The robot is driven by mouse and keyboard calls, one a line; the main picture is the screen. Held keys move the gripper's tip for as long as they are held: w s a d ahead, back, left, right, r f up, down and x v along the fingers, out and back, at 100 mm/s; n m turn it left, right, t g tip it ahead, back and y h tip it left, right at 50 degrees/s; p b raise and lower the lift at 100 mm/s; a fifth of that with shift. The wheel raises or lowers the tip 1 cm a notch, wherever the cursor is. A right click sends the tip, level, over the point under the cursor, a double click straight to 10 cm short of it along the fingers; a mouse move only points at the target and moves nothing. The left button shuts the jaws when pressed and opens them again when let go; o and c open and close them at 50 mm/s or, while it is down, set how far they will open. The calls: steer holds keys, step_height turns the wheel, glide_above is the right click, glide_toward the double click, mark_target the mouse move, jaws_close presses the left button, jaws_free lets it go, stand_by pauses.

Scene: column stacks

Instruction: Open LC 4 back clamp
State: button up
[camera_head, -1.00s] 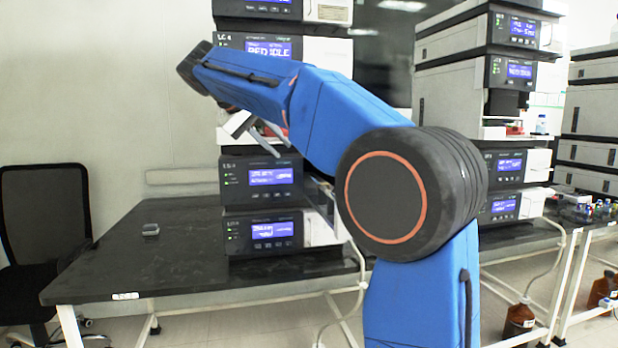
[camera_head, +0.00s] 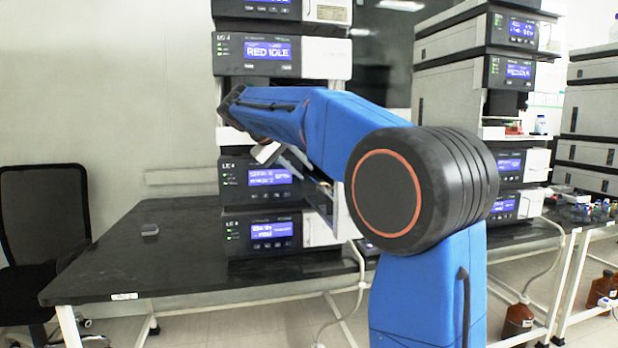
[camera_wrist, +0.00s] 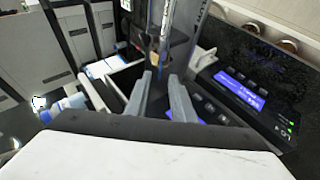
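The LC 4 stack shows in the head view, with its upper module (camera_head: 256,52) labelled LC 4 and its screen reading RED IDLE. My gripper (camera_head: 287,158) is in front of the recess below that module, partly hidden by my blue arm. In the wrist view my gripper (camera_wrist: 161,78) has two grey fingers spread apart, with nothing visibly gripped. Thin upright column parts (camera_wrist: 164,38), dark with some blue, stand in line with the gap between the fingers. I cannot make out the back clamp or whether it is open.
Lower modules (camera_head: 262,232) of the stack stand on the black bench (camera_head: 150,262). Blue and white bottles (camera_wrist: 68,103) are left of the fingers in the wrist view. A lit panel (camera_wrist: 240,92) is close on the right. A second stack (camera_head: 455,75) stands to the right.

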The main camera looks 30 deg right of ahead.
mark_target(319, 185)
steer(key=shift+x, duration=2.35)
jaws_close()
